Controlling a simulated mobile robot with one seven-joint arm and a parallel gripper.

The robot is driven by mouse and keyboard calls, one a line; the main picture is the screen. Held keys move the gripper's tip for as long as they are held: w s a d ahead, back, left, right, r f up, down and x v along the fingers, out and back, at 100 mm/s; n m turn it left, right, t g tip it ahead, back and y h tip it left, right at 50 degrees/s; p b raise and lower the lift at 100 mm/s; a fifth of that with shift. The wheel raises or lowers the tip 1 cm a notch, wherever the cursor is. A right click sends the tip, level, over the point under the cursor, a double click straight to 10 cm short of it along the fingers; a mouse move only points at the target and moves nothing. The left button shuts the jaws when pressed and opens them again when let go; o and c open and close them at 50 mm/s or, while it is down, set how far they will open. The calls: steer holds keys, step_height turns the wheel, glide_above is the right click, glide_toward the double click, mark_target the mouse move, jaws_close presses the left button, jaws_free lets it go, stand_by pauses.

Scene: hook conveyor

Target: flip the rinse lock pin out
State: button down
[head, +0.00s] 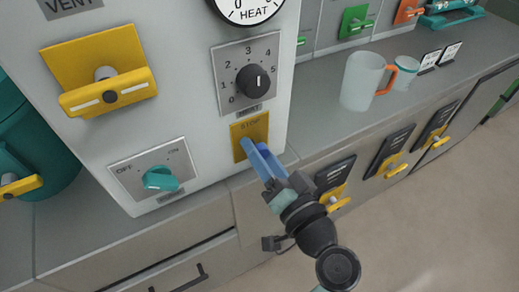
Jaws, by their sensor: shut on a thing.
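My gripper (257,148) has blue fingers and is at the yellow plate (248,128) marked STOP, low on the right of the grey control panel. Its fingertips meet the lower part of this plate and are shut on a small part there, which they hide. I can read no rinse label in this view, so I cannot tell for sure which part is the rinse lock pin. The small labels on the dark plates with yellow handles (393,165) at the counter front are too small to read.
The panel also carries a yellow vent handle (108,92), a black dial (253,81), a teal off-on knob (161,179) and a heat gauge (250,8). A clear mug (358,82) and a cup (404,73) stand on the counter at right. Floor at lower right is clear.

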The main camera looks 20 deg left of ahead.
stand_by(0.8)
steer(key=v, duration=0.4)
steer(key=shift+f+b, duration=0.1)
steer(key=shift+b, duration=0.2)
steer(key=shift+c, duration=2.1)
jaws_free()
steer(key=v, duration=1.3)
